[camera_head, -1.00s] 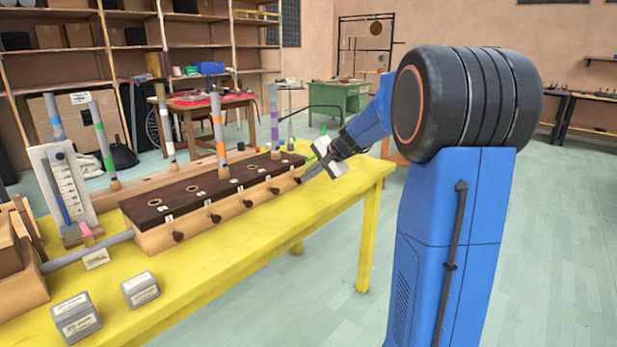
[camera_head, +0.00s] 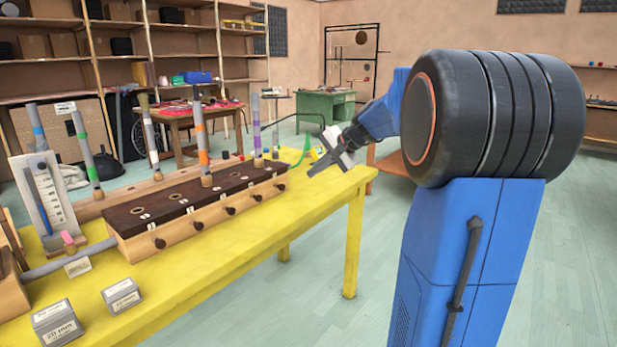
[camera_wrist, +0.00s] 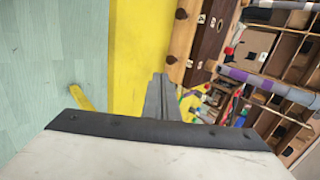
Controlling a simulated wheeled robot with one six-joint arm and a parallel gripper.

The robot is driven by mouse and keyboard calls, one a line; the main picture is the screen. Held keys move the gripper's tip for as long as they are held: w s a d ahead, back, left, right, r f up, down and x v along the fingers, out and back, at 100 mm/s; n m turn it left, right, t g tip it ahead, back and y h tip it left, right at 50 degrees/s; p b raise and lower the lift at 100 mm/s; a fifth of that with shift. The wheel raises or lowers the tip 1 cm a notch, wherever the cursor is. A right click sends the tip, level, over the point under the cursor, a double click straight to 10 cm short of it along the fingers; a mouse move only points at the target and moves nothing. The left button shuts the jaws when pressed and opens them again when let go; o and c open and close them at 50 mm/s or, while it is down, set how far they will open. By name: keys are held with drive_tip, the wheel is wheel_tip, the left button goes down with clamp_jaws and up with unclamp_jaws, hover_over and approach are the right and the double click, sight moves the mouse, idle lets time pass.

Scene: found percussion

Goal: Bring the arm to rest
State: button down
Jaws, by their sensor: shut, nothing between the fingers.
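My gripper (camera_head: 325,160) is held at the right end of the yellow table, to the right of the dark-topped wooden box. Its fingers are together with nothing between them, and they also show closed in the wrist view (camera_wrist: 162,98). My blue arm reaches back from the gripper to the large black and blue joint at the right. No object is in the gripper.
The yellow table (camera_head: 215,270) bears a wooden box with a dark slotted top (camera_head: 185,205), several upright banded tubes, a gauge board (camera_head: 42,200) and grey labelled blocks (camera_head: 57,325). A green desk (camera_head: 325,105) stands behind. The floor at the right is clear.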

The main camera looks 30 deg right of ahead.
drive_tip(key=shift+s+r, duration=0.2)
drive_tip(key=shift+r, duration=0.05)
drive_tip(key=s+a+f+n+g, duration=0.35)
drive_tip(key=s+a+n, duration=0.25)
drive_tip(key=s+a, duration=1)
drive_tip(key=s+a+f+n+h, duration=0.1)
drive_tip(key=s+f, duration=0.4)
drive_tip(key=s, duration=0.5)
drive_tip(key=s+a+f+n+h, duration=0.2)
drive_tip(key=s+f+n, duration=0.4)
drive_tip(key=s, duration=0.4)
drive_tip(key=shift+s+a+h, duration=0.25)
drive_tip(key=shift+a+h, duration=0.05)
drive_tip(key=shift+a, duration=0.35)
idle(0.3)
